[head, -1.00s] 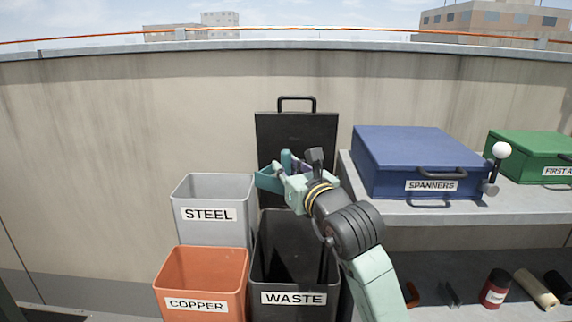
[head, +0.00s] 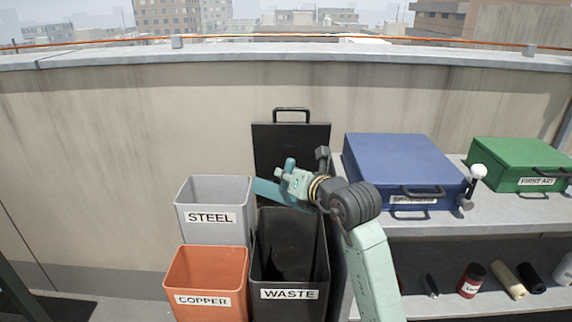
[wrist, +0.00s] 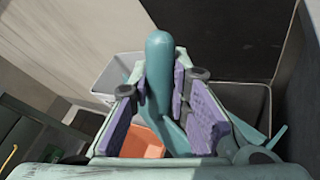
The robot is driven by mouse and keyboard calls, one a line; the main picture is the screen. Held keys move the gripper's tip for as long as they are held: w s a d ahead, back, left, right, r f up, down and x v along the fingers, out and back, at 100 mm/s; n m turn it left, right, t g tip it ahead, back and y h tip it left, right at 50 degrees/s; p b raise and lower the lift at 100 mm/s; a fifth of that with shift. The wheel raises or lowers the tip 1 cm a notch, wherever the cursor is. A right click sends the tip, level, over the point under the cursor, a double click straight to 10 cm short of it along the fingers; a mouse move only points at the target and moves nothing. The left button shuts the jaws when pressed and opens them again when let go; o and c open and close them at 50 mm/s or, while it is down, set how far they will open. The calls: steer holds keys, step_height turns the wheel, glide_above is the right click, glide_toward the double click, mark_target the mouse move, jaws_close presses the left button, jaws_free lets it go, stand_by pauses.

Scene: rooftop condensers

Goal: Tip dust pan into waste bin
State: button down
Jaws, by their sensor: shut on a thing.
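The teal dust pan (head: 268,190) is over the rear of the black waste bin (head: 291,294) in the head view, its pan part pointing left toward the steel bin. My gripper (head: 290,178) is shut on its handle. In the wrist view the handle (wrist: 160,62) stands between the purple finger pads, and part of the pan (wrist: 243,132) shows at lower right. The waste bin's mouth is open below, its dark lid (head: 291,140) raised behind it. I cannot see any debris in the pan.
A grey steel bin (head: 214,190) and an orange copper bin (head: 205,270) stand left of the waste bin. A shelf (head: 420,225) on the right holds a blue spanners box (head: 400,165) and a green first aid box (head: 515,160). A wall rises behind.

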steer(key=w+m+g+p, duration=0.1)
steer(key=p, duration=0.3)
steer(key=w+d+m+g+p, duration=0.1)
steer(key=m+g+p, duration=0.1)
steer(key=p, duration=0.3)
steer(key=shift+w+d+f+y, duration=0.2)
steer(key=shift+w+y, duration=0.1)
steer(key=shift+w+d+f+m+g+p, duration=0.3)
steer(key=shift+m+g+p, duration=0.3)
steer(key=shift+p, duration=0.35)
steer(key=shift+f, duration=0.15)
stand_by(0.6)
